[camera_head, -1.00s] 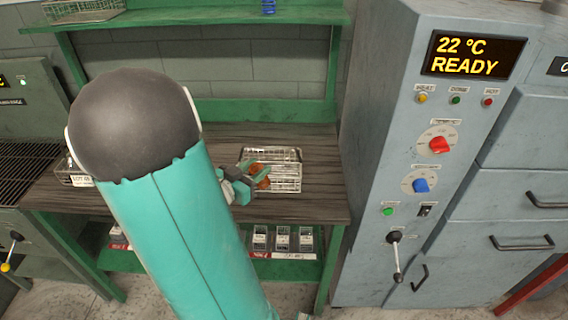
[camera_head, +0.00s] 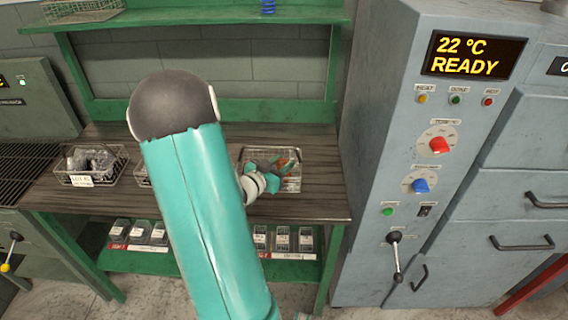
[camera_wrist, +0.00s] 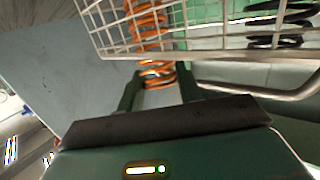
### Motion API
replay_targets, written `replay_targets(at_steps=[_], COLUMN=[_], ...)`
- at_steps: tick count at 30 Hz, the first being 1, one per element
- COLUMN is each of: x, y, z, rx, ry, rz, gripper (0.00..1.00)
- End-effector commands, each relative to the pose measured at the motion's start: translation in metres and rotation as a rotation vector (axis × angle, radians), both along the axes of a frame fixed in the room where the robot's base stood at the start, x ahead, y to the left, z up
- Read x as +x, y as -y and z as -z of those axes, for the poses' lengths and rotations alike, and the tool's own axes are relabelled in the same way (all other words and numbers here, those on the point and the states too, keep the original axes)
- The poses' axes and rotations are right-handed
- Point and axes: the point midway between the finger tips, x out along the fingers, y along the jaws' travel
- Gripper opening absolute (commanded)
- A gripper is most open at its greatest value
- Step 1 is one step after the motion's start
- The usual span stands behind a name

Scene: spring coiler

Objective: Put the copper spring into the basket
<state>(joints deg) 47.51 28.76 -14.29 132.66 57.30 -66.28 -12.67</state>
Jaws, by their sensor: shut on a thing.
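The copper spring (camera_head: 289,162) shows as a small orange patch at my gripper (camera_head: 270,167) in the head view. In the wrist view the spring (camera_wrist: 150,28) stands between my gripper's two fingers (camera_wrist: 158,90), which are shut on its near end. Its far part shows through the wire mesh of a basket (camera_wrist: 205,22). In the head view a wire basket (camera_head: 291,186) stands on the bench at the right, and my gripper and the spring are over or within its outline. I cannot tell how deep the spring sits or whether it touches the wire.
The wooden bench (camera_head: 322,190) has a labelled wire basket of dark items (camera_head: 84,180) at the left. A grey cabinet (camera_head: 375,170) bounds the bench on the right. A black spring (camera_wrist: 275,40) shows in the wrist view.

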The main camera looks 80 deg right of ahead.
Motion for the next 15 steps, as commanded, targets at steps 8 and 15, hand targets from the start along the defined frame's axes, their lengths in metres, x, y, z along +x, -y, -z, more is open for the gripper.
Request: replay_targets(at_steps=[8, 15], x=[-0.004, -0.006], y=[0.01, 0.016], z=[-0.006, -0.001], rx=[0.129, 0.253], ry=[0.064, 0.109], rz=[0.002, 0.0], gripper=[0.09, 0.09])
